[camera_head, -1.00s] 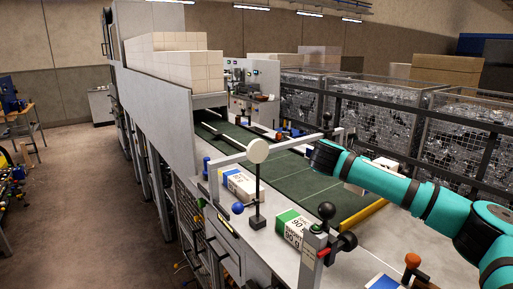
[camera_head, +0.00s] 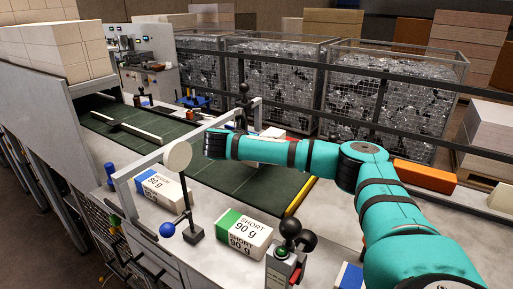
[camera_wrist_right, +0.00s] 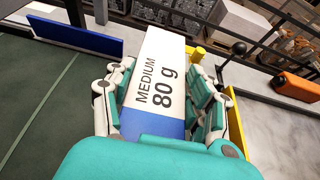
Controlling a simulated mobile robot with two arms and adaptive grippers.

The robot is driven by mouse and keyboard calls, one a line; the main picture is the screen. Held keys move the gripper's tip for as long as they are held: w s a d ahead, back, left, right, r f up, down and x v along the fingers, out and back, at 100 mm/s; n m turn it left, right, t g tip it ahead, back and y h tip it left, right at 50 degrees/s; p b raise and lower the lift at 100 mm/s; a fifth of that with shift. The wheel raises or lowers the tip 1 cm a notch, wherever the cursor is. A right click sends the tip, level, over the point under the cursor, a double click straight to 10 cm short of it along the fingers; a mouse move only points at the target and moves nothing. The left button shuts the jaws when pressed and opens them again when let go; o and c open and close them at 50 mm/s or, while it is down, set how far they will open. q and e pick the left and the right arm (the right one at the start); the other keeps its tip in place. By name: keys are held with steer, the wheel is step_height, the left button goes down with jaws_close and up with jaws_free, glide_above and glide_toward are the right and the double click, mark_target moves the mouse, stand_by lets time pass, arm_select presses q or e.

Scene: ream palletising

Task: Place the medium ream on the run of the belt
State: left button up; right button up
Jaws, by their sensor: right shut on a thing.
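The medium ream (camera_wrist_right: 160,75), white with a blue end and marked MEDIUM 80 g, is between the fingers of my right gripper (camera_wrist_right: 165,105) in the right wrist view. The gripper is shut on its two sides. The green belt (camera_wrist_right: 35,85) lies to the left in that view. In the head view the belt (camera_head: 225,178) runs from the far left towards my right arm. My right forearm lies across the belt's near right part and hides most of the gripper there. I cannot tell the ream's height above the belt. My left gripper is not in view.
A post with a round disc (camera_head: 178,157) and a black-knobbed control (camera_head: 290,230) stand nearby. A yellow strip (camera_head: 300,194) edges the belt; wire cages (camera_head: 395,90) stand behind.

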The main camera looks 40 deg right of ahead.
steer(key=shift+w+f, duration=0.15)
steer(key=shift+f, duration=0.2)
step_height(320, 180, down, 3)
steer(key=shift+a+f+p, duration=0.1)
steer(key=shift+p, duration=0.7)
steer(key=shift+f, duration=0.25)
steer(key=o, duration=1.5)
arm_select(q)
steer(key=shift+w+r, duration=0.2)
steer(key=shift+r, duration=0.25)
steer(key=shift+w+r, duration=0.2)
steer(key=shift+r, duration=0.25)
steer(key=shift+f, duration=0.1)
